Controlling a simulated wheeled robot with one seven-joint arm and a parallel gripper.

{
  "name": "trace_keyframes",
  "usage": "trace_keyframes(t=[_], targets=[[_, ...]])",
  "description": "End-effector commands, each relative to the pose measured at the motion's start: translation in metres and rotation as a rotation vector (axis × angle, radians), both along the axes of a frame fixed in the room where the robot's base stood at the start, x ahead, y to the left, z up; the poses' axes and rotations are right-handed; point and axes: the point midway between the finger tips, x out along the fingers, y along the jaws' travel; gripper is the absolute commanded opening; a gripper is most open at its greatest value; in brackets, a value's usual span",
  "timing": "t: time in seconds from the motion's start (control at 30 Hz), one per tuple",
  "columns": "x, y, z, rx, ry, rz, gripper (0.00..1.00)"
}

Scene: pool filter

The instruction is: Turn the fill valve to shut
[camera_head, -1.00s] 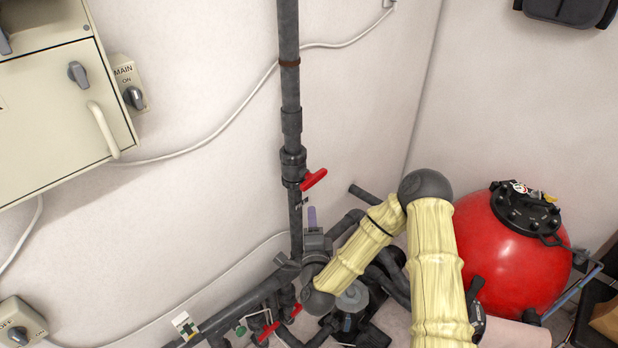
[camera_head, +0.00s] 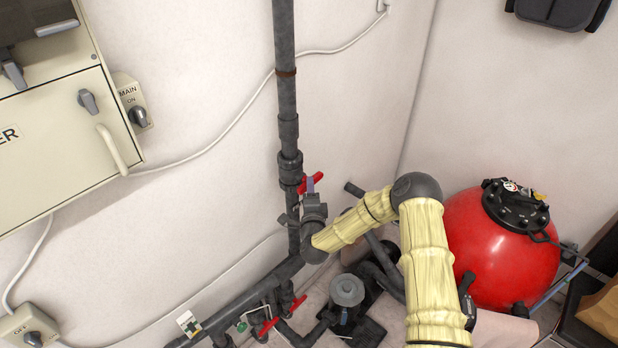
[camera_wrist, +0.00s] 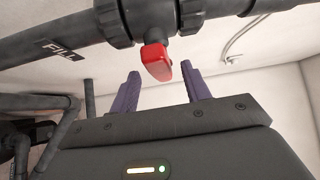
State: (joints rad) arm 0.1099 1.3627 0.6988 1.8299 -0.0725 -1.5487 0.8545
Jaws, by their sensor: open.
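The fill valve's red handle (camera_head: 311,183) sits on the vertical grey pipe in the head view. In the wrist view the red handle (camera_wrist: 157,62) hangs from the pipe marked FILL, its end toward me. My gripper (camera_wrist: 160,82) is open, with its two purple fingers apart, one on each side of the handle's end as seen there. I cannot tell whether the handle's end lies between the fingers or just beyond their tips. No contact shows. In the head view my gripper (camera_head: 312,182) overlaps the handle and partly hides it.
Lower pipes with red handles (camera_head: 268,326) run along the wall's foot. A red filter tank (camera_head: 500,250) stands at right. A beige cabinet (camera_head: 60,130) with a MAIN switch (camera_head: 138,116) hangs at left. A pump (camera_head: 346,290) sits below my arm.

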Motion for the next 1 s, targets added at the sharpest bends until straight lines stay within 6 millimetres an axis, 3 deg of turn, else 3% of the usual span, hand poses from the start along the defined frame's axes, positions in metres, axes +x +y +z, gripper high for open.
trace_keyframes(t=[0.3,0.7,0.93,1.0], targets=[[0.037,0.003,0.003,-0.001,-0.001,-0.003,0.47],[0.044,0.004,0.002,-0.001,-0.001,-0.002,0.47],[0.043,0.004,0.002,-0.001,0.0,-0.002,0.03],[0.043,0.004,0.002,-0.001,0.0,-0.002,0.03]])
